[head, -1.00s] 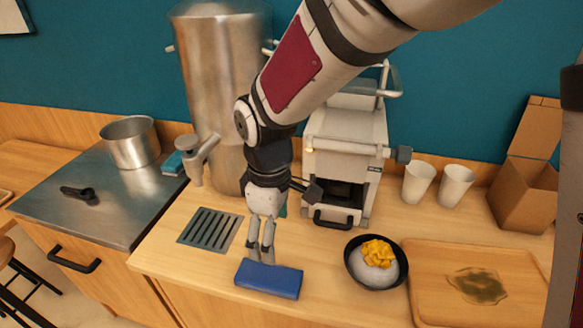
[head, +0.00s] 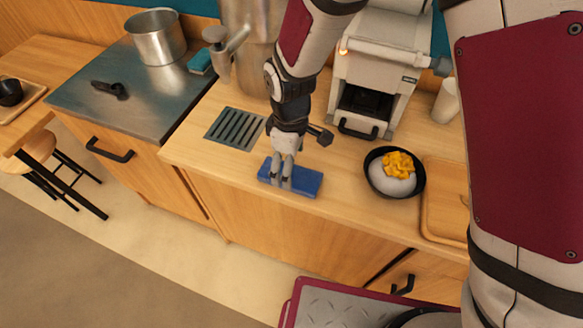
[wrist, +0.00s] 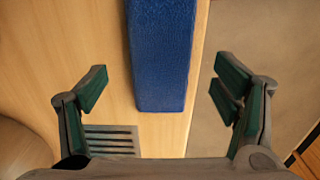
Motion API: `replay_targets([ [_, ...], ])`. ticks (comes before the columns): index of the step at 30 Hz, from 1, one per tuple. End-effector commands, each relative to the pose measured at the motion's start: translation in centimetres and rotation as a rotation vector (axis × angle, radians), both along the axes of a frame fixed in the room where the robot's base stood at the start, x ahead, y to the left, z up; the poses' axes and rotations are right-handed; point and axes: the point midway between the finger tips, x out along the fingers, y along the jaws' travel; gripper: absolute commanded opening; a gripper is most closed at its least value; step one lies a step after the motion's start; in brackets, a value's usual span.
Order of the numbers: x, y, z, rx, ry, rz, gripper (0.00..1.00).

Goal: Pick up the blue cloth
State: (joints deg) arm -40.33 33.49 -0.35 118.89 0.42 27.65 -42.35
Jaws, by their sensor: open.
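The blue cloth (head: 306,181) lies folded in a flat block on the front edge of the wooden counter. My gripper (head: 282,180) points down at the cloth's left half in the head view, and its fingers cover part of it. In the wrist view, the cloth (wrist: 162,55) runs down from the top between the two spread fingers of my gripper (wrist: 162,90). There is space between each finger and the cloth's sides. The gripper is open and holds nothing.
A black bowl (head: 371,176) with white and yellow food stands right of the cloth, beside a wooden tray (head: 436,205). A metal drain grate (head: 234,128) lies behind left. A white machine (head: 375,65) stands behind. The counter's front edge drops to the floor.

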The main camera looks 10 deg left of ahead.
Motion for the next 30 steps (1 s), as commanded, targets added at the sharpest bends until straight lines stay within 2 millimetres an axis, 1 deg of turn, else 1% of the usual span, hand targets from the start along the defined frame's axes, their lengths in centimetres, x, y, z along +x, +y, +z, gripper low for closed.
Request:
replay_targets([
  [3,0.0,0.0,-1.7,-0.003,0.003,-0.002,0.82],
  [6,0.1,0.0,-2.7,-0.002,0.001,-0.001,0.82],
  [9,0.1,0.0,-3.1,-0.001,0.0,-0.001,0.82],
  [15,0.1,0.1,-3.1,0.0,-0.001,-0.002,0.82],
  [16,0.1,0.1,-3.1,0.0,-0.001,-0.002,0.77],
  [17,0.1,0.1,-3.1,0.0,-0.001,-0.002,0.7],
  [18,0.1,0.1,-3.1,0.0,-0.001,-0.001,0.61],
  [20,0.1,0.1,-3.1,0.0,0.0,-0.002,0.48],
  [21,0.1,0.1,-3.1,0.0,0.0,-0.002,0.39],
  [22,0.1,0.1,-3.1,0.0,0.0,-0.002,0.32],
  [23,0.1,0.1,-3.1,0.0,0.0,-0.002,0.3],
  [30,0.1,0.1,-3.1,0.0,0.0,-0.002,0.3],
])
